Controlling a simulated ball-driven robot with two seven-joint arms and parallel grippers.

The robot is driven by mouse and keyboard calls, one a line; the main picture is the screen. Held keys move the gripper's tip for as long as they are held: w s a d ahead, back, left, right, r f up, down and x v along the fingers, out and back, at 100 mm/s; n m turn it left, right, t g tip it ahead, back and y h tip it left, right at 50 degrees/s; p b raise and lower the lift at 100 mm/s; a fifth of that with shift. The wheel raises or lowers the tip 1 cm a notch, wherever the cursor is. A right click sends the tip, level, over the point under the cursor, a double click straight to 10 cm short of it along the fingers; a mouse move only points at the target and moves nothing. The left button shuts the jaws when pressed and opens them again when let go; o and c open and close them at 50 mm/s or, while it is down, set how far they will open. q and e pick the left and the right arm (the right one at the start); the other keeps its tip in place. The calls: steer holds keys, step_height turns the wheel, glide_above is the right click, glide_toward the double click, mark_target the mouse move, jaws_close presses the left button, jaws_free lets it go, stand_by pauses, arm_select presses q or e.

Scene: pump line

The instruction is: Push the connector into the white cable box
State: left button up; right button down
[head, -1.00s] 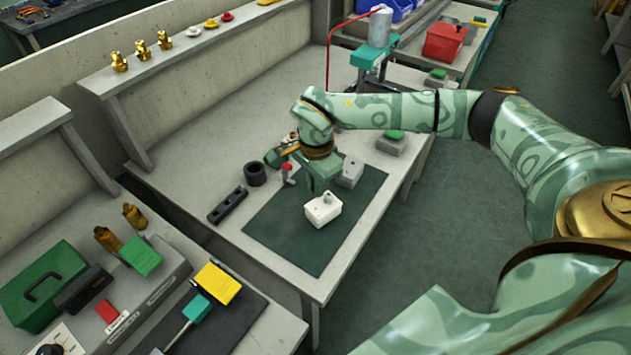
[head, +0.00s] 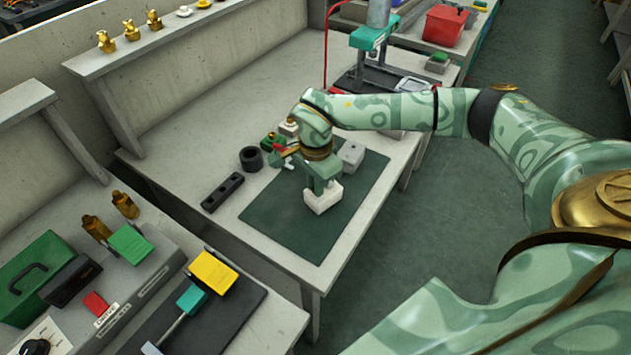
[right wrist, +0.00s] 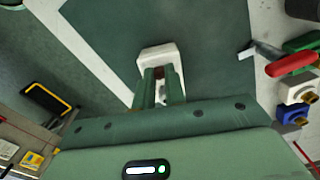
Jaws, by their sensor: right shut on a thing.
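The white cable box (head: 322,202) stands on the dark green mat (head: 290,225); it also shows in the right wrist view (right wrist: 152,58). My right gripper (head: 322,184) is directly over the box and points down at its top. In the right wrist view my right gripper (right wrist: 161,84) is shut, with a small grey piece, seemingly the connector (right wrist: 163,93), between its fingers. The fingers hide most of this piece, and I cannot tell how deep it sits in the box. My left gripper is not in view.
A grey box (head: 350,153) stands behind the white one. A black ring (head: 251,159) and a black slotted block (head: 222,192) lie left of the mat. Red and green handled things lie behind my wrist. The mat's front part is clear.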

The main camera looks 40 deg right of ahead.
steer(key=shift+p, duration=0.35)
steer(key=shift+f, duration=0.25)
stand_by(0.8)
steer(key=c, duration=1.4)
jaws_free()
step_height(320, 180, up, 6)
steer(key=p, duration=0.5)
steer(key=shift+r+p, duration=0.1)
steer(key=shift+p, duration=0.2)
step_height(320, 180, up, 16)
steer(key=p, duration=0.2)
steer(key=shift+p, duration=0.3)
